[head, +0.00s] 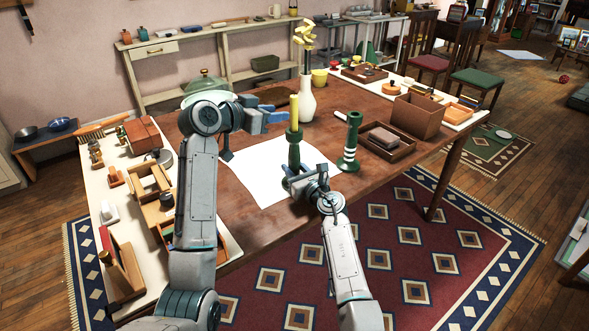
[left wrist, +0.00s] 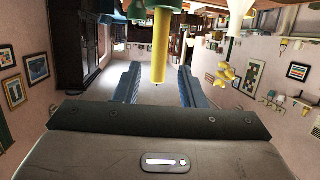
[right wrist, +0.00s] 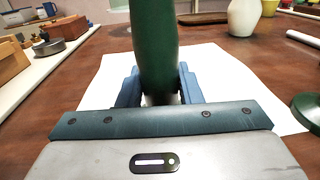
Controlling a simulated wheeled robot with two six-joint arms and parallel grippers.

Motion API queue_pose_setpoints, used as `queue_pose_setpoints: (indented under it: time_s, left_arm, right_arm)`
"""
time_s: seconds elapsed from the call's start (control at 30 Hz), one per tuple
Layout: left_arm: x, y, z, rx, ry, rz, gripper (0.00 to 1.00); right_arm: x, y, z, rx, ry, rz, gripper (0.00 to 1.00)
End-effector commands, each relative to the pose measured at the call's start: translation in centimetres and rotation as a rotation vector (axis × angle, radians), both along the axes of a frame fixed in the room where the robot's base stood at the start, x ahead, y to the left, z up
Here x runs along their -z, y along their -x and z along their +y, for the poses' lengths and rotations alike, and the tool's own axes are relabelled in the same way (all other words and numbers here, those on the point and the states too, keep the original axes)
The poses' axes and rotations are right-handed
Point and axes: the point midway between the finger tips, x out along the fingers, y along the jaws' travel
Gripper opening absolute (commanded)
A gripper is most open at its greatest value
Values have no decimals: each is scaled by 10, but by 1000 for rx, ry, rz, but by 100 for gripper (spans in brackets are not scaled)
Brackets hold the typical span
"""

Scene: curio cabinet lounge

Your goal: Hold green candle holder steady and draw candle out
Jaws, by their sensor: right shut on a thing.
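The green candle holder (head: 294,152) stands upright on a white sheet (head: 250,165) on the brown table, with a yellow candle (head: 294,110) upright in its top. My right gripper (head: 297,182) is shut on the lower part of the holder; the right wrist view shows the green stem (right wrist: 156,45) between the blue fingers. My left gripper (head: 278,117) is open at candle height. In the left wrist view, turned upside down, the candle (left wrist: 160,50) lies between the spread blue fingers, with gaps on both sides.
A white vase (head: 308,100) with yellow flowers stands just behind the candle. A green-and-white banded holder (head: 350,140) stands to the right, beside a wooden tray (head: 400,150). A green lidded dish (head: 205,84) is behind my left arm. The white sheet around the holder is bare.

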Motion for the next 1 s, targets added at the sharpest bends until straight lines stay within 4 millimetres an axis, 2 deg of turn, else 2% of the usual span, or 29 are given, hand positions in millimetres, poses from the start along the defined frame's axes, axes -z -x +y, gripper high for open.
queue_pose_setpoints:
  time_s: [0.2,0.4,0.83,0.87,1.0]
  left_arm:
    - [8,-21,-23,2,0,2,37]
    - [14,-35,-36,1,-1,2,37]
    - [16,-40,-42,0,-2,1,37]
    - [16,-40,-42,0,-2,1,35]
    - [16,-40,-42,0,-2,1,7]
  right_arm:
    - [0,0,0,0,0,0,0]
    - [0,0,0,0,0,0,0]
    - [0,0,0,0,1,1,0]
    - [0,0,0,0,-1,1,0]
    - [0,0,0,0,-1,1,0]
